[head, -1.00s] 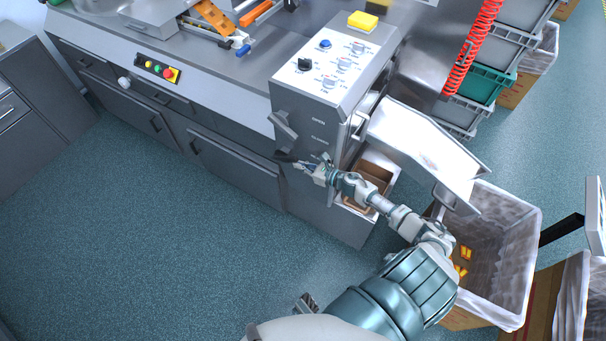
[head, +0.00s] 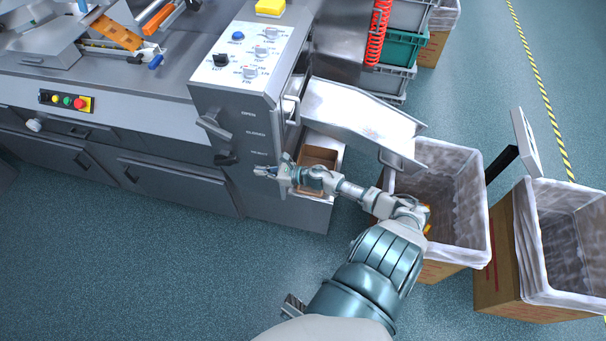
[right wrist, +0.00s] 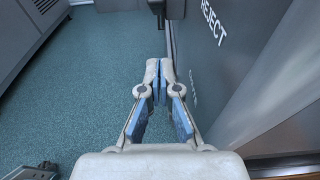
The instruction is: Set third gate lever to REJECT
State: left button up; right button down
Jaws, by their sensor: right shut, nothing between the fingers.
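The machine's end cabinet has a side panel (head: 281,175) marked OPEN, CLOSED and REJECT from top to bottom. A light grey lever part (head: 213,125) juts out near OPEN and CLOSED. The dark handle's end shows at the top edge of the right wrist view (right wrist: 157,5). My right gripper (head: 263,171) is shut and empty, just below REJECT and to the right of the dark handle, apart from it. Its closed fingertips (right wrist: 160,70) point along the panel. My left gripper is not seen.
A metal chute (head: 360,112) slopes from the cabinet towards a lined bin (head: 440,200). A brown box (head: 316,160) sits in an opening beside my right wrist. A second lined bin (head: 560,240) stands at right. The floor (head: 130,260) in front is clear.

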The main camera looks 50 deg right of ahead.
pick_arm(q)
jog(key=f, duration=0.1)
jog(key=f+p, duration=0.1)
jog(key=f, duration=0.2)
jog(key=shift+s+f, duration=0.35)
pick_arm(e)
jog(key=r+v, duration=0.1)
jog(key=v, duration=1.4)
jog(key=shift+r, duration=0.25)
jog(key=shift+a, duration=0.1)
